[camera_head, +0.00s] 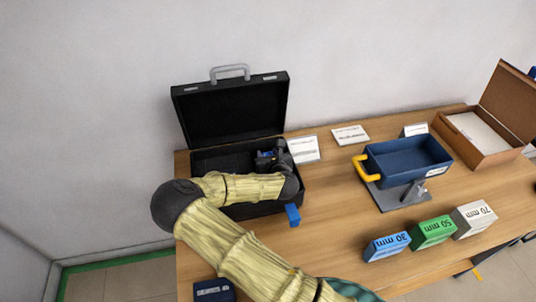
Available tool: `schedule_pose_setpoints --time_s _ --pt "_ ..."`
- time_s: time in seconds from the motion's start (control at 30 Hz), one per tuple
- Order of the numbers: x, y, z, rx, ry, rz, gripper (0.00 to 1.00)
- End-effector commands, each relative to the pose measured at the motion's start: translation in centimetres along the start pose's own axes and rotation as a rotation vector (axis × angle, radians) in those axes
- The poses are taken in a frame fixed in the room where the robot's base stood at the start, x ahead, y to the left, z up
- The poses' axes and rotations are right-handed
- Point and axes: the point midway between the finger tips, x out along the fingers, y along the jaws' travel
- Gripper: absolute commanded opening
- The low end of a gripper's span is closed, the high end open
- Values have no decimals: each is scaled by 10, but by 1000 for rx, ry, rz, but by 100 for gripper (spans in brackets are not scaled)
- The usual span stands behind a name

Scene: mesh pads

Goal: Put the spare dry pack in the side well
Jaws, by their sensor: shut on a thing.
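An open black case (198,168) stands at the left of the table, its lid (232,112) upright at the back. My gripper (269,160) is over the right part of the case's interior, near its right wall. It is shut on a small dark blue thing, probably the dry pack (264,155), mostly hidden by the jaws. My forearm covers the front of the case, so the side well cannot be made out. I cannot tell whether the held thing touches the case floor.
A blue tag or block (293,214) is at the case's front right. A blue bin (408,160) with a yellow handle stands on a grey stand. Green (433,232), blue (387,246) and white (474,218) marked blocks sit in front. A cardboard box (485,140) is at right.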

Motion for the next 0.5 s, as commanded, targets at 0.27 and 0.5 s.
schedule_pose_setpoints --time_s 0.27,0.5 --pt "0 0 0 0 0 0 61" --pt "0 0 0 0 0 0 61"
